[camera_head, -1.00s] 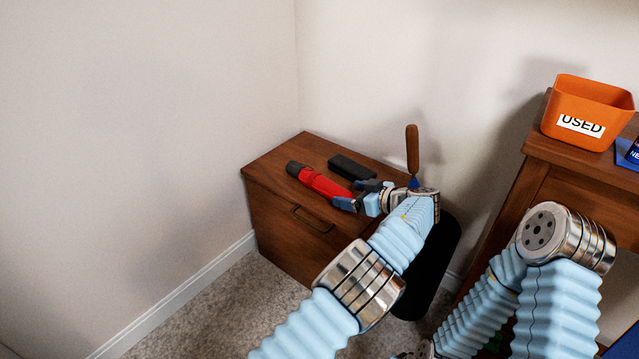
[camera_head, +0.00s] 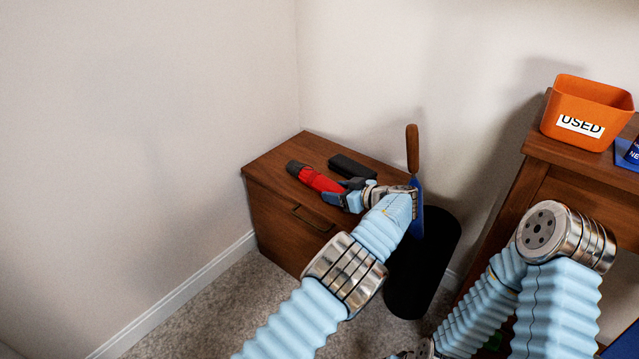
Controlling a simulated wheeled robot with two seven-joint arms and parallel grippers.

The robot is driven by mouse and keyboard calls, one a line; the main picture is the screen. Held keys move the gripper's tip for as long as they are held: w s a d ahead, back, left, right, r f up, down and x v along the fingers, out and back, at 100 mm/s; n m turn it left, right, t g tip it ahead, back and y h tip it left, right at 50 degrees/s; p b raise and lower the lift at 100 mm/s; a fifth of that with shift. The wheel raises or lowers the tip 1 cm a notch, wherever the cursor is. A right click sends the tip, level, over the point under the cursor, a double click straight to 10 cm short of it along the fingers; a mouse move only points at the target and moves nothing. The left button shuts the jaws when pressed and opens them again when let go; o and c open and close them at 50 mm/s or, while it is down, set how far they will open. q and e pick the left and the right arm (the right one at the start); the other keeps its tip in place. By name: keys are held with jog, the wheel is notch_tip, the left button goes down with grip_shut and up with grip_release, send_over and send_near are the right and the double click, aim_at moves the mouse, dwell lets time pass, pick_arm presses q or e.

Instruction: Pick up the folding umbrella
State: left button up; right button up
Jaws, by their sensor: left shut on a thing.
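The folding umbrella (camera_head: 319,180), red with a dark end, lies along the top of the wooden nightstand (camera_head: 280,158). My left gripper (camera_head: 341,196) is at its near right end and is shut on it. The fingers and wrist cover that end of the umbrella. It looks to be at or very near the nightstand top; I cannot tell if there is a gap. My right arm shows at the right, but its gripper is not in view.
A black case (camera_head: 352,166) lies just behind the umbrella. A black bin (camera_head: 424,265) right of the nightstand holds a blue item with a wooden handle (camera_head: 412,148). An orange bin (camera_head: 590,105) labelled USED stands on the hutch (camera_head: 580,160). Walls close off the left and back.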

pick_arm(q)
jog(key=shift+c, duration=1.2)
jog(key=shift+r, duration=0.1)
